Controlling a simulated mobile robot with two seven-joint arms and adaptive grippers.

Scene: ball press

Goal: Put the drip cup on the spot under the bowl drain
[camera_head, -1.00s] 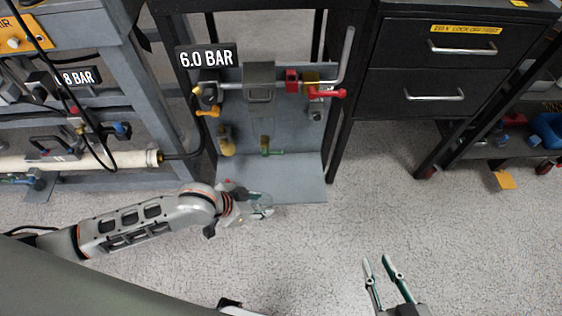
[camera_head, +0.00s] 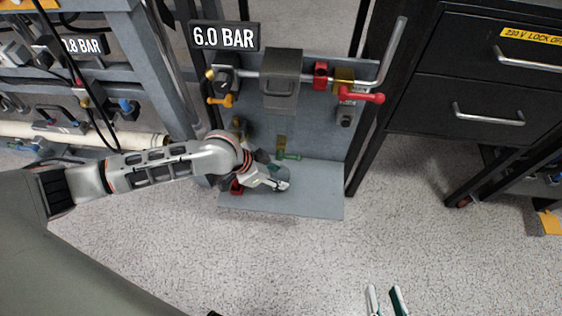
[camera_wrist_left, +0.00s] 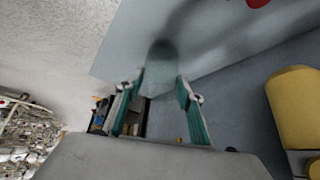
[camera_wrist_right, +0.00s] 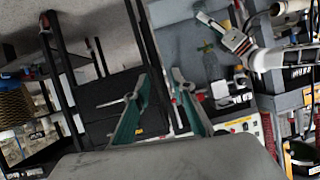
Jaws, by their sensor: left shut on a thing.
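My left gripper (camera_head: 275,182) is shut on a clear, greenish drip cup (camera_wrist_left: 160,68), which shows between its fingers in the left wrist view. In the head view the gripper and cup are over the grey base plate (camera_head: 318,195) of the press stand. Most of the cup is hard to make out there. The marked spot cannot be made out. My right gripper (camera_head: 385,299) is open and empty, low in the picture; its spread fingers show in the right wrist view (camera_wrist_right: 160,85).
A red-handled valve (camera_head: 362,97) and a grey block (camera_head: 282,75) are on the pipe above the plate. A red item (camera_head: 237,187) is at the plate's left side. A black drawer cabinet (camera_head: 470,85) stands right. The floor in front is clear.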

